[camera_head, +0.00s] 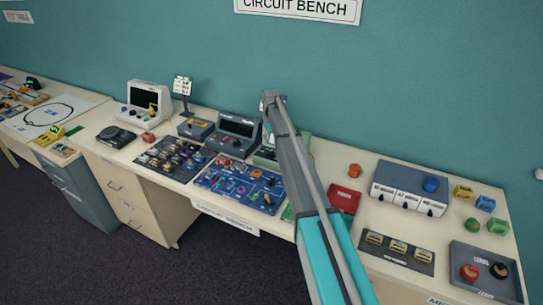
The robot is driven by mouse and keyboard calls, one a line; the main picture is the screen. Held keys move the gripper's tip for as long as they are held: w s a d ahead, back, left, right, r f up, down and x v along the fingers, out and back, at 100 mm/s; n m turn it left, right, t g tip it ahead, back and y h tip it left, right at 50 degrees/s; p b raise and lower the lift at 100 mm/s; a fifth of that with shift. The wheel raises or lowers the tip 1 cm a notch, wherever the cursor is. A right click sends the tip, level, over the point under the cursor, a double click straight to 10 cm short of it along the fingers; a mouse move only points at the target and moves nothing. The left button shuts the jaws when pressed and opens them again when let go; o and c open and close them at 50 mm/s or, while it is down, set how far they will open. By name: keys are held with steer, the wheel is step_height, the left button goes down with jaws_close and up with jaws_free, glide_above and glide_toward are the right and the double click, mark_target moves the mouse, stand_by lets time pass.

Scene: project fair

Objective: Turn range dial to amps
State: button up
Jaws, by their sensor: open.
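No dial with a readable range or amps marking shows in the head view. A pale green device (264,161) at the back of the bench is mostly hidden behind my arm. To its left stands a dark grey instrument (238,131) with a screen and small knobs, too small to read. My arm reaches up from the lower right to a bend above the pale green device. My gripper is not visible; the arm covers the area beyond the bend.
A blue board (227,198) with coloured parts lies left of my arm, beside a dark board (168,174). A white-cased screen unit (140,119) stands further left.

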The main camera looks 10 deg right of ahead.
mark_target(270, 152)
steer(key=shift+s+a+f+b, duration=0.1)
steer(key=shift+a+f+b, duration=0.05)
steer(key=shift+f+b, duration=3.25)
steer(key=shift+f, duration=0.1)
